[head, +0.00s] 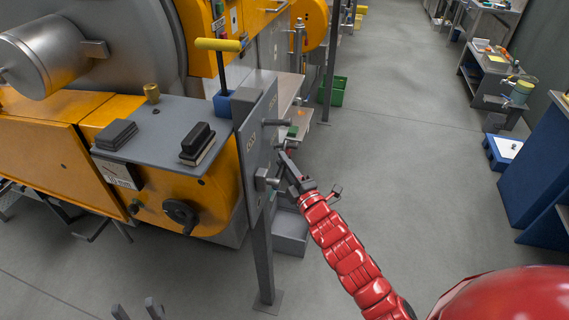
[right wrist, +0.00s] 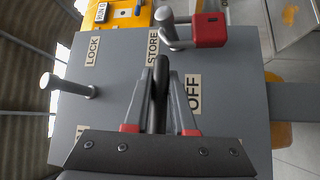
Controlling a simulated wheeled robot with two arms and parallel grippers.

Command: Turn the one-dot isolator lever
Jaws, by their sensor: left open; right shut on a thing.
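The upright grey panel (head: 257,150) stands on a post at the centre-left of the head view. My right gripper (head: 287,165) reaches it from the right and is shut on a dark lever (right wrist: 160,75). The lever lies between the two fingers in the right wrist view, in front of the panel face with LOCK, STORE and OFF labels. No dot mark is readable, so I cannot tell which lever this is by its dots. The lever's pivot is hidden by the gripper. My left gripper (head: 137,311) is open and empty at the bottom edge of the head view, apart from the panel.
A grey peg (right wrist: 70,88) sticks out near LOCK. A red block (right wrist: 208,30) sits by another metal peg near STORE. Left of the panel is the orange machine (head: 190,195) with a yellow-topped handle (head: 218,45). The floor right of the panel is open.

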